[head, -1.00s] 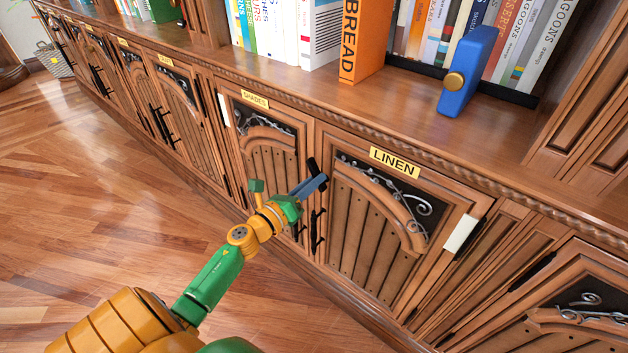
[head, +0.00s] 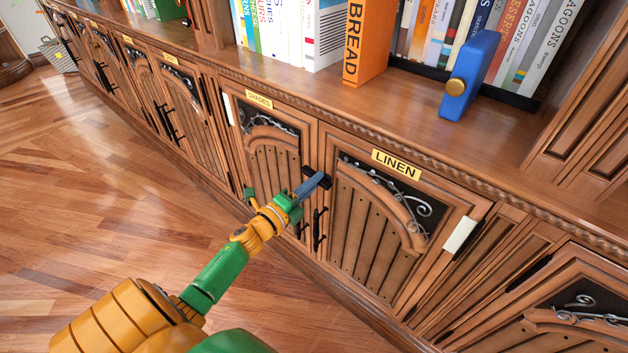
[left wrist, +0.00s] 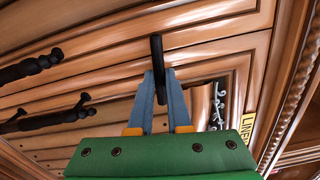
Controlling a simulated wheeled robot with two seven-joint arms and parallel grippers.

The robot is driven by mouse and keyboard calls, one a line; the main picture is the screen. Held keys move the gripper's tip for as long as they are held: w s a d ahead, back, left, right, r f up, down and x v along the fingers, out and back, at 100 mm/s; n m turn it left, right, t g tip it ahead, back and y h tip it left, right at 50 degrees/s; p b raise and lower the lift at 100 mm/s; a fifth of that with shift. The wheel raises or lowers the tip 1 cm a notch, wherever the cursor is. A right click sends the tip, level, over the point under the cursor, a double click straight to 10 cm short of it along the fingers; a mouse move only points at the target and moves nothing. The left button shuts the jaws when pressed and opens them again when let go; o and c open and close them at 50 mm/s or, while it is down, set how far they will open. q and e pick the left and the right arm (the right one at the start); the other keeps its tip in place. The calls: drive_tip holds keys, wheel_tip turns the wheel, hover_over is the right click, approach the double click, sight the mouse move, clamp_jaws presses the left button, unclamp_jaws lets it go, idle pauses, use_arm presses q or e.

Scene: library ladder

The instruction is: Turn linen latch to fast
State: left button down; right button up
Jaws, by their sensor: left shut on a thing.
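The linen door (head: 365,240) is shut in the shelf front, with its yellow LINEN label (head: 397,164) at the top. The black latch bar (head: 308,170) sits at the upper seam between this door and the shades door (head: 262,170). It lies across the seam, its ends towards both doors. My left gripper (head: 317,182) is shut on the latch bar; its blue-grey fingers partly cover the bar. In the left wrist view the black bar (left wrist: 156,48) stands between the two fingertips (left wrist: 158,76). My right gripper is not in view.
Black pull handles (head: 318,228) hang just below the latch. A blue block with a brass knob (head: 474,75) and the orange BREAD book (head: 366,42) stand on the ledge above. The wooden floor (head: 90,190) at left is clear.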

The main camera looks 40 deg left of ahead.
use_arm(q)
drive_tip(key=shift+f+n, duration=0.1)
drive_tip(key=shift+n, duration=0.7)
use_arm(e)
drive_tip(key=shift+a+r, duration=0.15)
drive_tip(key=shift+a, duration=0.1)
use_arm(q)
drive_tip(key=c, duration=0.9)
unclamp_jaws()
drive_tip(key=shift+o, duration=0.2)
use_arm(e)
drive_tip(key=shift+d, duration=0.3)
use_arm(q)
drive_tip(key=s+p, duration=0.1)
drive_tip(key=s, duration=0.6)
drive_tip(key=shift+a, duration=0.3)
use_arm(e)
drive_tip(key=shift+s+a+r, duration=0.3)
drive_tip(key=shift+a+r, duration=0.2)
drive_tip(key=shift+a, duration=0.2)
